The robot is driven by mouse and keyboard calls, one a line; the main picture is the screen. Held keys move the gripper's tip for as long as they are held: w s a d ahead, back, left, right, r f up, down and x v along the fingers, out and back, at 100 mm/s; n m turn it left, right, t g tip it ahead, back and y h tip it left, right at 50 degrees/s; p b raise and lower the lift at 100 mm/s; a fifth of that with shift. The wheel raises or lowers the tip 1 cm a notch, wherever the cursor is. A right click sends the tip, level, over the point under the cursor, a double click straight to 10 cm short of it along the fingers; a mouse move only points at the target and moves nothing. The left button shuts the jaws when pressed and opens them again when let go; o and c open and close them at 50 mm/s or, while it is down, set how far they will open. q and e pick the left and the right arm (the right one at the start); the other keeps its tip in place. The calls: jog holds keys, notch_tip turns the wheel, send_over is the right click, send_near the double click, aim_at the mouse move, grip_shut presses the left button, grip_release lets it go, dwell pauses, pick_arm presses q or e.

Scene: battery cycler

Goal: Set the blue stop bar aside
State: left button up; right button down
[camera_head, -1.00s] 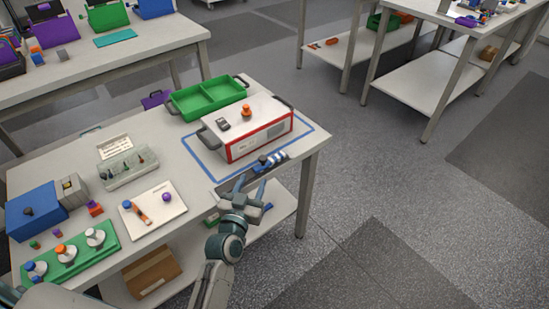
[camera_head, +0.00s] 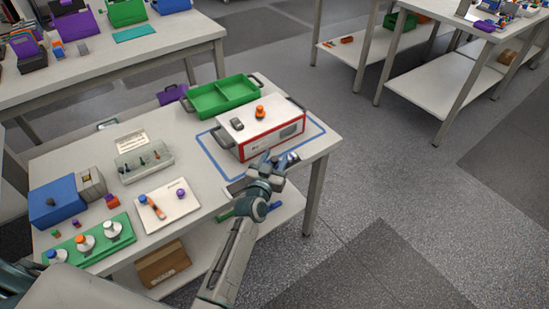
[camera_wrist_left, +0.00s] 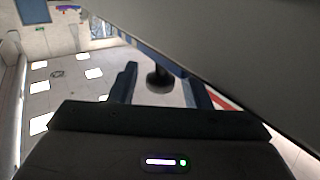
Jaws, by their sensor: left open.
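My left gripper (camera_head: 268,163) is open at the table's front edge, just in front of the white and red box (camera_head: 258,128). A small blue and white part (camera_head: 290,158) shows just right of its fingers; I cannot tell whether it belongs to the stop bar. A grey plate (camera_head: 236,187) lies partly under the gripper. In the left wrist view, the open fingers (camera_wrist_left: 160,85) stand on either side of a black knob (camera_wrist_left: 159,82). A blue strip (camera_wrist_left: 152,54) runs behind it, mostly hidden by a large grey surface. My right gripper is out of view.
A green tray (camera_head: 218,98) stands behind the box, inside or near a blue taped outline. A white board (camera_head: 172,212), a clear rack (camera_head: 143,162) and a green holder (camera_head: 92,244) stand to the left. Free floor lies right of the table.

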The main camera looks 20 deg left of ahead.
aim_at(240, 186)
pick_arm(q)
grip_shut()
jog(key=s+a, duration=0.1)
jog(key=s, duration=0.1)
jog(key=s+a, duration=0.4)
jog(key=shift+s, duration=0.15)
jog(key=s+a, duration=0.1)
jog(key=s, duration=0.1)
jog(key=s+a, duration=0.1)
jog(key=shift+s+a+p, duration=0.3)
jog(key=shift+s+a, duration=0.05)
jog(key=shift+a, duration=0.05)
jog(key=shift+f, duration=0.1)
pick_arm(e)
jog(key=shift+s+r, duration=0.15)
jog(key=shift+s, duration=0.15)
pick_arm(q)
jog(key=shift+c, duration=1.1)
grip_release()
jog(key=shift+o, duration=1.1)
jog(key=shift+s+a, duration=0.15)
jog(key=shift+s, duration=0.05)
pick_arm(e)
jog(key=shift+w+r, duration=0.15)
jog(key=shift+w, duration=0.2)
